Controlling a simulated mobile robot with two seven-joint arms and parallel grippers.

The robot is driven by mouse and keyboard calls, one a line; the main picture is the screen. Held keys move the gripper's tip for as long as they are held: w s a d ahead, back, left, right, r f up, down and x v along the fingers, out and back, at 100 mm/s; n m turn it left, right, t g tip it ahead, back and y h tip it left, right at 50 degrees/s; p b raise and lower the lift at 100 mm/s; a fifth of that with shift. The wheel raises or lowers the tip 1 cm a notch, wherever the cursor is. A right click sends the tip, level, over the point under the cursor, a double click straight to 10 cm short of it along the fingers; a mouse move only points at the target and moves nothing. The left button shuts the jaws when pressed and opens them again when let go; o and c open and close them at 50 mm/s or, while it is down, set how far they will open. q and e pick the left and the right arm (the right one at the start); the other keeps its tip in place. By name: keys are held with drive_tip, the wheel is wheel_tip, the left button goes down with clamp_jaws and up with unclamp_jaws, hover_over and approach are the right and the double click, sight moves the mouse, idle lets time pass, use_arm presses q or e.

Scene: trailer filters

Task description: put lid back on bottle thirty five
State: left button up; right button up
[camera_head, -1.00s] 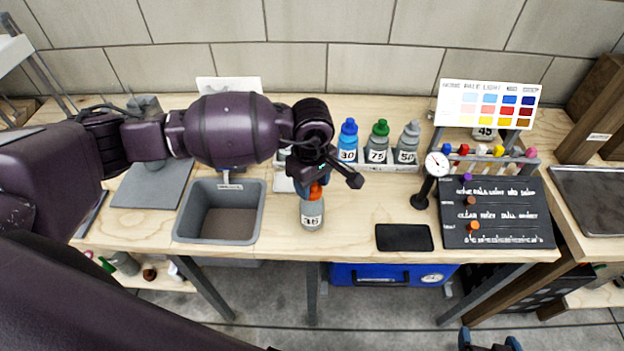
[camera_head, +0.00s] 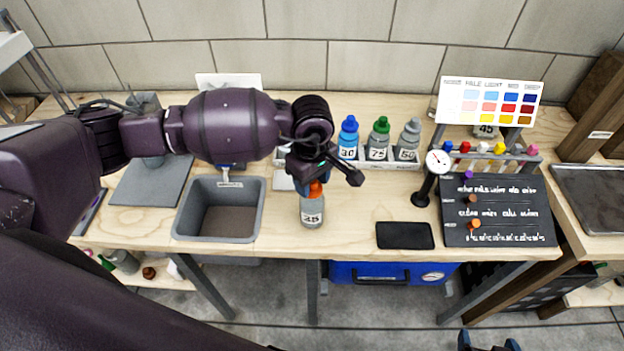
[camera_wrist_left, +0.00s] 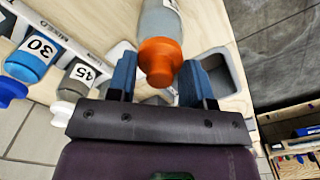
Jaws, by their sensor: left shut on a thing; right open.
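A grey bottle (camera_head: 312,212) stands upright near the front edge of the bench. Its label appears to read 35, though it is small and blurred. An orange lid (camera_head: 315,189) is at the top of this bottle and shows large in the left wrist view (camera_wrist_left: 160,58). My left gripper (camera_head: 317,179) comes down from above and is shut on the orange lid, its blue fingers on either side. The frames do not show whether the lid is fully seated. My right gripper (camera_head: 488,342) is open and empty at the bottom edge, in front of the bench.
A grey bin (camera_head: 262,205) is sunk in the bench left of the bottle. Bottles 30 (camera_head: 348,140), 75 (camera_head: 378,140) and 50 (camera_head: 408,142) stand behind.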

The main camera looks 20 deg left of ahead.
drive_tip(key=shift+w+a+r, duration=0.15)
drive_tip(key=shift+w+r, duration=0.25)
drive_tip(key=shift+w, duration=0.2)
drive_tip(key=shift+s+f, duration=0.1)
drive_tip(key=shift+f, duration=0.1)
drive_tip(key=shift+s+f, duration=0.5)
drive_tip(key=shift+s, duration=0.05)
use_arm(q)
drive_tip(key=shift+b, duration=0.35)
use_arm(e)
drive_tip(key=shift+w+r, duration=0.15)
drive_tip(key=shift+w, duration=0.2)
use_arm(q)
drive_tip(key=shift+f, duration=0.15)
use_arm(e)
drive_tip(key=shift+w, duration=0.2)
